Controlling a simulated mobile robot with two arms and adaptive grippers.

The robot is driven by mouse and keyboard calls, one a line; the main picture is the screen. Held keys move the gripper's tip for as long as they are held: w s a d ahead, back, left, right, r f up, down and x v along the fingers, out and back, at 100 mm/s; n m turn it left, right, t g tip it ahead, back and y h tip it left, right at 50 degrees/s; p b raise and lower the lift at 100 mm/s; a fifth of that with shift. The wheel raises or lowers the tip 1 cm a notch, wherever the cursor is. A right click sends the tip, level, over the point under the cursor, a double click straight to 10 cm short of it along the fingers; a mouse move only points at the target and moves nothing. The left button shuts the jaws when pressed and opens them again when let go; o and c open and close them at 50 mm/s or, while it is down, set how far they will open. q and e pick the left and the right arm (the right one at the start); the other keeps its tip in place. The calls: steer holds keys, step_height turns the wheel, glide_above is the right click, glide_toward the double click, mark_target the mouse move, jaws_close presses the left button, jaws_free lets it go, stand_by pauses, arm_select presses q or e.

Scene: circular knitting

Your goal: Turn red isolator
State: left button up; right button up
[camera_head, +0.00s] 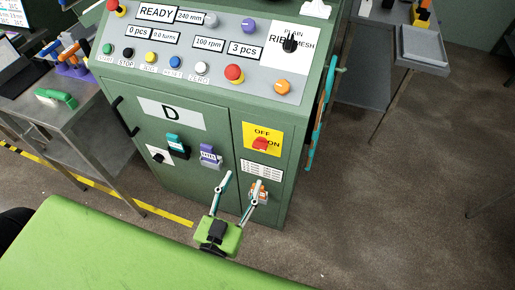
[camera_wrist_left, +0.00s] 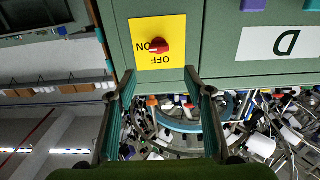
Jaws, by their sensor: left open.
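The red isolator (camera_head: 260,144) is a rotary knob on a yellow plate (camera_head: 249,127) marked OFF and ON, on the right part of the green cabinet front. OFF is above the knob and ON is at its right, partly covered by the knob. The isolator also shows upside down in the left wrist view (camera_wrist_left: 160,45). My left gripper (camera_head: 242,180) is open and empty, its fingertips below the plate in the head view. In the left wrist view its fingers (camera_wrist_left: 160,73) are spread to either side of the knob's line, apart from it. My right gripper is not in view.
The sloped control panel (camera_head: 205,80) above carries several buttons and knobs. A black handle (camera_head: 124,117), a teal switch (camera_head: 177,146) and a purple switch (camera_head: 209,155) are on the cabinet left of the isolator.

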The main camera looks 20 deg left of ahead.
mark_target(258, 148)
arm_select(q)
steer(key=w, duration=0.8)
steer(key=w+p, duration=0.1)
steer(key=w, duration=0.3)
steer(key=shift+w+d, duration=0.25)
steer(key=c, duration=1.1)
